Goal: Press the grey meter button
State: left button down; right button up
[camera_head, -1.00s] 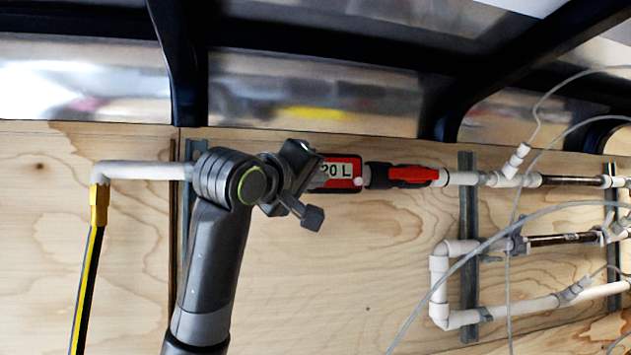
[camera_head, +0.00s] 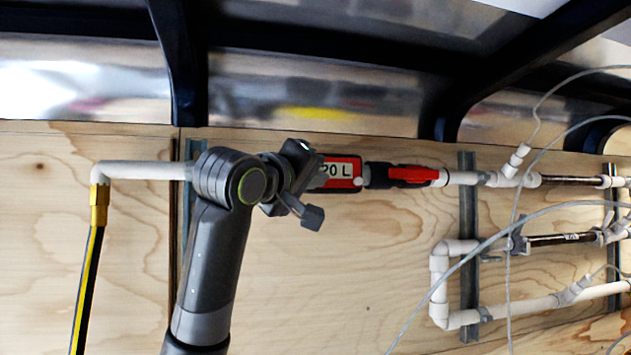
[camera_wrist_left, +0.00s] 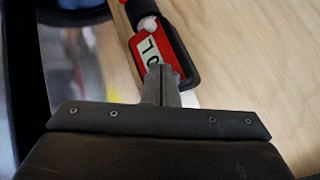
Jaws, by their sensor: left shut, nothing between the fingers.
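The meter (camera_head: 345,170) is a red and black unit with a pale display reading "20 L", set in the pipe run on the wooden wall. Its small grey-white round button (camera_head: 357,182) shows at its right end; it also shows in the left wrist view (camera_wrist_left: 148,23), at the far end of the meter. My left gripper (camera_wrist_left: 161,72) is shut and empty. Its fingertips appear over the near part of the display, short of the button; contact cannot be told. In the head view my left wrist covers the meter's left end. My right gripper is not in view.
A red-handled valve (camera_head: 410,175) sits right of the meter. White pipes (camera_head: 445,260) and thin grey tubes fill the right side. A yellow and black hose (camera_head: 90,265) hangs at left. Dark frame beams (camera_head: 300,50) cross above. The wall below the meter is bare.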

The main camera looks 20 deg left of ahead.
pick_arm(q)
jog(key=shift+w+a, duration=0.1)
jog(key=shift+w, duration=0.05)
dwell(0.4)
jog(key=shift+w+a, duration=0.2)
jog(key=shift+w+a, duration=0.25)
jog(key=shift+w, duration=0.15)
dwell(0.9)
dwell(0.4)
jog(key=shift+s+d, duration=0.5)
jog(key=shift+s, duration=0.2)
jog(key=s+d+b, duration=0.2)
jog(key=s, duration=0.2)
jog(key=shift+s+d+b, duration=0.1)
jog(key=shift+d+b, duration=0.3)
